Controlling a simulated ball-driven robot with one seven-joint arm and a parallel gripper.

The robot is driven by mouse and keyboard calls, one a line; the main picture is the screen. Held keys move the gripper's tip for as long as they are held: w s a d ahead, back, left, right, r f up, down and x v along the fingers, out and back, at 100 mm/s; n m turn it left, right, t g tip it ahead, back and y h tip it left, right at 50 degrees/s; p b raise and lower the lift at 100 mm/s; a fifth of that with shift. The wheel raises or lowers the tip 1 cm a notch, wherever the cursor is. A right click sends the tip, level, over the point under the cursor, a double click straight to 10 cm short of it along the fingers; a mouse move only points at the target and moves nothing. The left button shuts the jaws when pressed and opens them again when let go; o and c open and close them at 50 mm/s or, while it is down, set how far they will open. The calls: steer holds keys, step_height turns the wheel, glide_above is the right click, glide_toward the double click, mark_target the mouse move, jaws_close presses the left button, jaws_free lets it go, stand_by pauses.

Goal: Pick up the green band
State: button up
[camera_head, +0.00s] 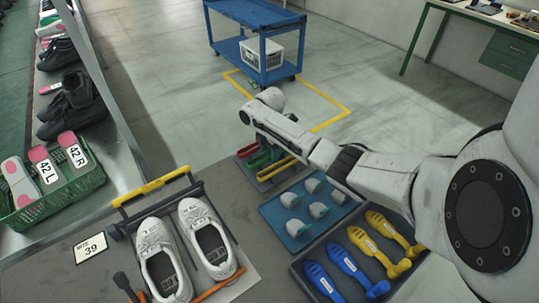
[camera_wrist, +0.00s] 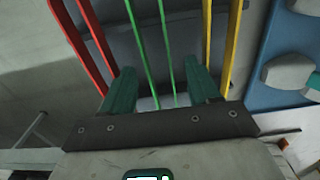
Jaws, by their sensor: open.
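The green band shows in the wrist view as two thin green strands (camera_wrist: 143,45), between a red band (camera_wrist: 92,40) on the left and a yellow band (camera_wrist: 233,45) on the right. My gripper (camera_wrist: 160,73) is open, its two dark green fingers apart on either side of the green strands. I cannot tell whether they touch the band. In the head view the green band (camera_head: 260,158) sits in a small rack at the middle, with red and yellow beside it; my arm partly hides this area.
A blue tray (camera_head: 268,212) with grey pieces is close to the rack. White shoes (camera_head: 163,258) stand at the left front. A green crate (camera_head: 92,183) and a blue cart (camera_head: 222,47) are farther off.

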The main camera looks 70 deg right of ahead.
steer(key=shift+c, duration=0.3)
steer(key=c, duration=1.1)
steer(key=shift+o, duration=0.2)
steer(key=shift+r, duration=0.1)
